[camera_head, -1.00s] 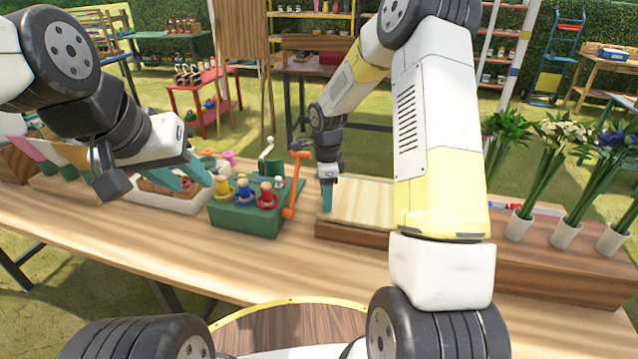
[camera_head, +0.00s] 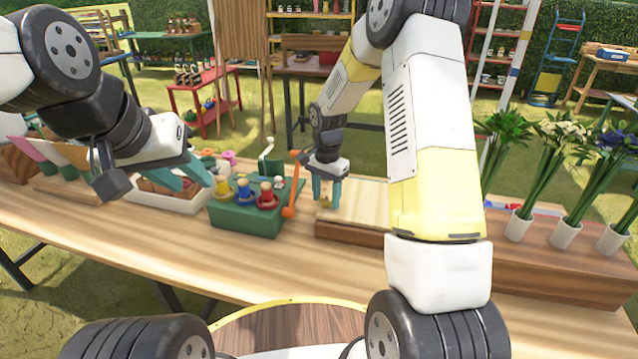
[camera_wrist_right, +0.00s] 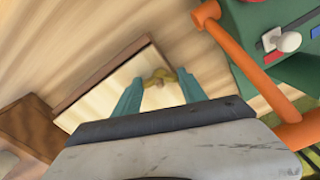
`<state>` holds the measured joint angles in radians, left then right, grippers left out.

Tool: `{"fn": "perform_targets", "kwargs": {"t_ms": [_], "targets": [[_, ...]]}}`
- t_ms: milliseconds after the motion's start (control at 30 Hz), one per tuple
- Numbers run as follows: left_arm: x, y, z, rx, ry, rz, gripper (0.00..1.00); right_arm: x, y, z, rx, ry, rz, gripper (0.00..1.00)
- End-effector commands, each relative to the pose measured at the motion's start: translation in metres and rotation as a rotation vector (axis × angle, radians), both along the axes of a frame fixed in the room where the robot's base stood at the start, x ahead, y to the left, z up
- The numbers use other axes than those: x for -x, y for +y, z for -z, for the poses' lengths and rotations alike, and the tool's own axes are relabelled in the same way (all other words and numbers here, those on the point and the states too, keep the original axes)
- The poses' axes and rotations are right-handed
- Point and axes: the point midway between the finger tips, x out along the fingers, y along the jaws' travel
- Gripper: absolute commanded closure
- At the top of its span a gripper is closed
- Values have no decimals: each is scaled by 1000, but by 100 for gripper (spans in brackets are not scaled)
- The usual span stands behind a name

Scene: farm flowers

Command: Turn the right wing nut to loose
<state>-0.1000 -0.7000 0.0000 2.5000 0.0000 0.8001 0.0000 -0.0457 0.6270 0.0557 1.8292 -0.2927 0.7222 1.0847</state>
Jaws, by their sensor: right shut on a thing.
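A small brass wing nut (camera_head: 325,201) stands on the pale wooden board (camera_head: 362,203) on the table. It also shows in the right wrist view (camera_wrist_right: 162,76) near the board's end. My right gripper (camera_head: 326,203) points down at the board, one teal finger on each side of the wing nut, shut on it. The fingertips partly hide the nut's sides. I make out only this one wing nut. My left gripper (camera_head: 194,184) is open and empty, above the table to the left, near the green box.
A green box (camera_head: 241,219) with colored knobs and an orange crank handle (camera_head: 291,198) stands close left of my right gripper. A white tray (camera_head: 172,201) is further left. White vases (camera_head: 518,226) with flowers stand at the right. The front table strip is clear.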

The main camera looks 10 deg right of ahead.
Motion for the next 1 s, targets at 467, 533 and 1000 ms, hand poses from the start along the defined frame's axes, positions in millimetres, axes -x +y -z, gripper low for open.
{"fn": "perform_targets", "kwargs": {"t_ms": [467, 533, 1000], "targets": [[0, 0, 0, 0, 0, 0, 64, -1, 0, 0, 0, -1, -453, 91], [0, 0, 0, 0, 0, 0, 64, -1, -1, 0, 1, -1, -519, 91], [0, 0, 0, 0, 0, 0, 64, 0, -1, 0, 1, -1, -965, 91]]}}
